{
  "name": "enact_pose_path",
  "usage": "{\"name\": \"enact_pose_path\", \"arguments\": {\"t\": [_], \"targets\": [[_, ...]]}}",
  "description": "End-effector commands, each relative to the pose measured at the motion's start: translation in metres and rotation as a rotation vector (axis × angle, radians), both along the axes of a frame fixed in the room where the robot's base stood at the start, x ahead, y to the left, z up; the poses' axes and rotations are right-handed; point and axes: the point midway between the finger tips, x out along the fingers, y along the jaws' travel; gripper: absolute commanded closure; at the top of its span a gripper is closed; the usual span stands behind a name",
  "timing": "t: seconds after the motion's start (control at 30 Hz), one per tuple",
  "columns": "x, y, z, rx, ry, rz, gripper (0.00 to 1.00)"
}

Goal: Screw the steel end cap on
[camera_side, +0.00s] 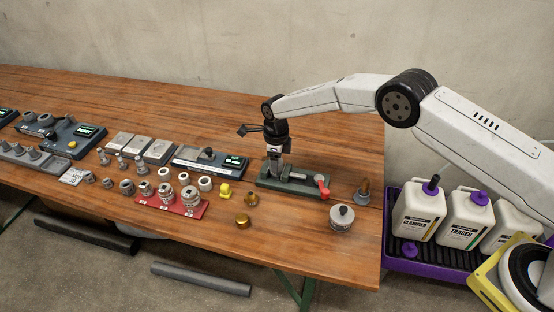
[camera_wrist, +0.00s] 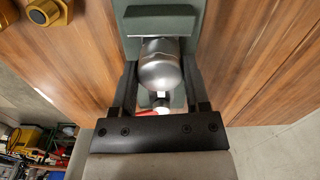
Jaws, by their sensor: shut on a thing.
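The steel end cap (camera_wrist: 160,66) is a shiny silver, rounded piece between the two dark fingers of my gripper (camera_wrist: 160,80) in the wrist view. My gripper (camera_side: 275,160) points down over the left part of a green vise (camera_side: 304,187) in the side view and is shut on the cap. The vise (camera_wrist: 163,22) is also behind the cap in the wrist view. The vise has a red handle (camera_side: 322,183) at its right end. The pipe and any thread under the cap are hidden, so I cannot tell how the cap sits on it.
A grey round pot (camera_side: 342,218) and an upright brass-and-steel fitting (camera_side: 363,192) stand right of the vise. Brass fittings (camera_side: 251,199) and a red tray (camera_side: 172,208) of parts lie to the left. Purple-capped jugs (camera_side: 418,213) stand beyond the table's right edge.

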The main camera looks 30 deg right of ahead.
Motion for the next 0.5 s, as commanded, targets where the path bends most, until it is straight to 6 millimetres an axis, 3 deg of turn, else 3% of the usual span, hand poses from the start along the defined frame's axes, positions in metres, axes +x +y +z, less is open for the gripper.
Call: {"name": "enact_pose_path", "arguments": {"t": [0.5], "targets": [[-0.0017, 0.0002, -0.0030, 0.000, 0.004, -0.387, 1.00]]}}
